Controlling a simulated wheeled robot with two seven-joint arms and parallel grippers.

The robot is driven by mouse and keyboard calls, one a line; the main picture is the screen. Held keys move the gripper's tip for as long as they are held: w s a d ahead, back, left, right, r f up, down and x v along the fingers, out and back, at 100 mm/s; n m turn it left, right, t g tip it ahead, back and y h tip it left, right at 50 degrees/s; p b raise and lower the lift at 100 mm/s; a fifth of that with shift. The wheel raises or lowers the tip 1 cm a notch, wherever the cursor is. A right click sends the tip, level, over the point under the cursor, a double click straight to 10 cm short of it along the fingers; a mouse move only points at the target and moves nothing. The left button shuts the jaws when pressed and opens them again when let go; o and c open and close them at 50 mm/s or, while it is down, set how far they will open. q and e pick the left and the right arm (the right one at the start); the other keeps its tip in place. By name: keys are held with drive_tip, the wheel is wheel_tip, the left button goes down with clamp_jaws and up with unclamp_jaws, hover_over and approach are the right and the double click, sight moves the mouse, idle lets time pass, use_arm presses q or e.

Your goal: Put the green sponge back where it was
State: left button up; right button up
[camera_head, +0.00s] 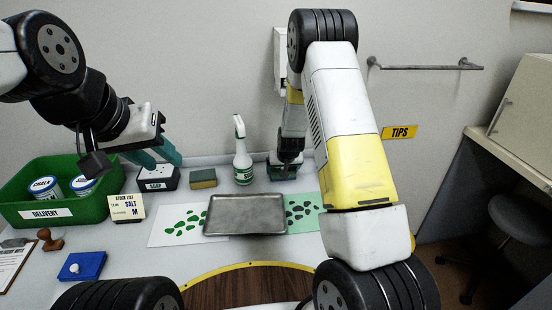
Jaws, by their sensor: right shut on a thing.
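My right gripper (285,160) points down at the back of the bench, right of the spray bottle. It is shut on a dark green block, which looks like the green sponge (283,173); the gripper hides part of it, and I cannot tell whether it touches the bench. A yellowish sponge with a darker green top (203,179) lies left of the spray bottle (242,158). My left gripper (155,155) hangs above the back left of the bench near the soap box. Its teal fingers are apart and hold nothing.
A metal tray (245,215) lies mid-bench over white and green printed sheets. At left are a green delivery bin (95,205) with jars, a stock card (127,207), a black soap box (158,178) and a blue pad (82,266). My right arm covers the bench's right side.

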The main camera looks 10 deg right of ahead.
drive_tip(key=o, duration=1.3)
drive_tip(key=shift+r, duration=0.25)
drive_tip(key=s+r+y, duration=0.1)
drive_tip(key=s+r, duration=0.4)
drive_tip(key=r, duration=0.4)
drive_tip(key=s+r, duration=0.6)
drive_tip(key=r, duration=0.3)
drive_tip(key=s+r, duration=0.7)
drive_tip(key=s, duration=0.6)
drive_tip(key=s+r+y, duration=0.1)
drive_tip(key=s+r, duration=0.7)
drive_tip(key=s, duration=0.5)
drive_tip(key=shift+s+n, duration=0.4)
